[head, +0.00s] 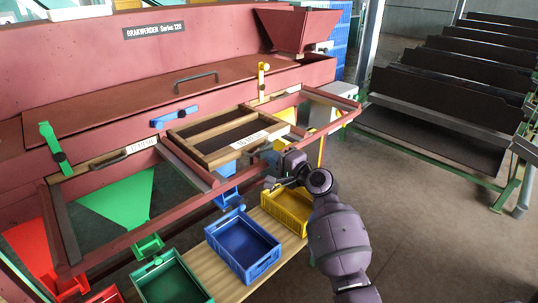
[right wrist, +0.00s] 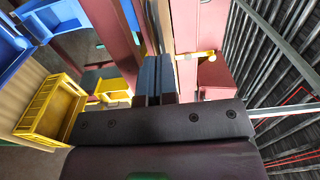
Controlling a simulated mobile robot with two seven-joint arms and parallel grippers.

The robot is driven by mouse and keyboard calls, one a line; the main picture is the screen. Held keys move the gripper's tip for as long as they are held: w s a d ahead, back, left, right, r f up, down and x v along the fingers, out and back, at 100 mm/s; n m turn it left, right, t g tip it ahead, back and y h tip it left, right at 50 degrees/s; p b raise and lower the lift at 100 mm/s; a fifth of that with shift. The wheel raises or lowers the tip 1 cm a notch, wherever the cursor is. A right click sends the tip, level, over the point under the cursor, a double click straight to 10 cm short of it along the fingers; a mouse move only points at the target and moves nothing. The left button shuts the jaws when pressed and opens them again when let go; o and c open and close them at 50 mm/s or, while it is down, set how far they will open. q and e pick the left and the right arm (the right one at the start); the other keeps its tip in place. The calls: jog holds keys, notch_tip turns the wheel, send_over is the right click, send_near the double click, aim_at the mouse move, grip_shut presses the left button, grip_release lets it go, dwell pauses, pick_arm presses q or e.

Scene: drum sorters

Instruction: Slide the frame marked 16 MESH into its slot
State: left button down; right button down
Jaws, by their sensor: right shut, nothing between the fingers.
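A wooden frame with dark mesh and a white label that appears to read 16 MESH (head: 205,125) lies in the right bay of the red rails (head: 222,188). Its labelled side faces me; I cannot tell if it sits fully home. My right gripper (head: 270,158) is shut and empty, close by the labelled side, and I cannot tell if it touches the frame. Its dark fingers also show together in the right wrist view (right wrist: 155,78). A second label, on the left bay (head: 142,146), ends in MESH, its number unclear. My left gripper is not in view.
Below the rails, a blue crate (head: 235,260), a yellow crate (head: 290,222) and a green crate (head: 165,262) stand in a row. A green clamp (head: 48,136), a blue clamp (head: 172,118) and a yellow clamp (head: 262,82) line the back rail.

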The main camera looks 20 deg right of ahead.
jog(key=shift+x, duration=1.05)
jog(key=x, duration=0.3)
jog(key=shift+w+a+b, duration=0.15)
jog(key=shift+w+b, duration=0.15)
jog(key=shift+b, duration=0.1)
